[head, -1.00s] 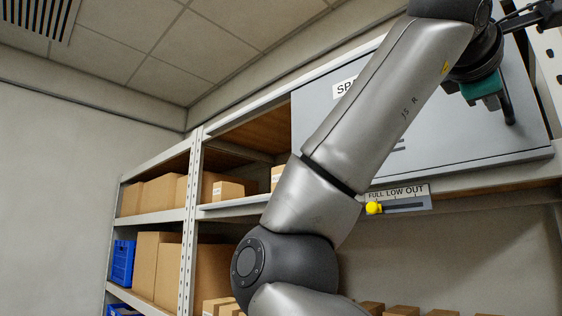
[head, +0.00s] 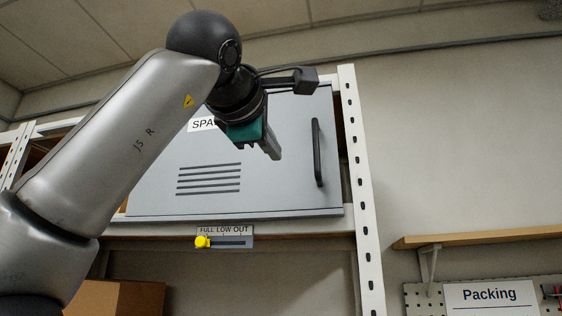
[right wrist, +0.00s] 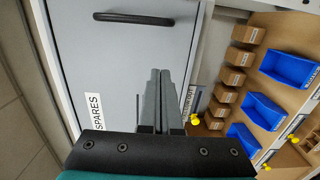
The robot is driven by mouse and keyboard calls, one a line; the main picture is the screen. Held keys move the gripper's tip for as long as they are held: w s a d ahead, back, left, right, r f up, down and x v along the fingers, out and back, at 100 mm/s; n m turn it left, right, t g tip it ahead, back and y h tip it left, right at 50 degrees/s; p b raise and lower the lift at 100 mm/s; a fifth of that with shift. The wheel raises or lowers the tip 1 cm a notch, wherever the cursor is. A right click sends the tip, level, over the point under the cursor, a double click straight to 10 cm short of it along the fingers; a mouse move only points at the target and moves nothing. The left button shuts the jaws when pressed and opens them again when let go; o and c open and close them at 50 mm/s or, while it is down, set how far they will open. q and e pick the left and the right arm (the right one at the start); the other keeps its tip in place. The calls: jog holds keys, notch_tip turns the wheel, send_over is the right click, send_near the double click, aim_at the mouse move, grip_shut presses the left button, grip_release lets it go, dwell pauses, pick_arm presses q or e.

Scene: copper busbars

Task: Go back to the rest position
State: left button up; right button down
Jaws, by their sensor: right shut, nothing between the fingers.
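My right gripper (head: 272,150) is raised in front of the grey cabinet door in the head view, and its fingers point down and to the right. In the right wrist view its two fingers (right wrist: 158,100) lie side by side, shut, with nothing between them. The grey cabinet door (head: 285,190) is closed and has a SPARES label, vent slots and a black handle (head: 318,152). The handle also shows in the right wrist view (right wrist: 135,18), apart from the fingers. My left gripper is in neither view.
Below the door is a FULL LOW OUT slider plate with a yellow knob (head: 202,242) at its left end. A white slotted post (head: 360,190) stands right of the door. A wooden shelf (head: 480,236) and a Packing sign (head: 490,296) are farther right. Blue bins (right wrist: 290,68) show in the right wrist view.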

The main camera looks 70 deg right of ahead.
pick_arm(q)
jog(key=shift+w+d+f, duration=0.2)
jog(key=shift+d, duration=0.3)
pick_arm(e)
jog(key=shift+s+a+r, duration=0.1)
jog(key=shift+a, duration=1.15)
jog(key=shift+d, duration=0.1)
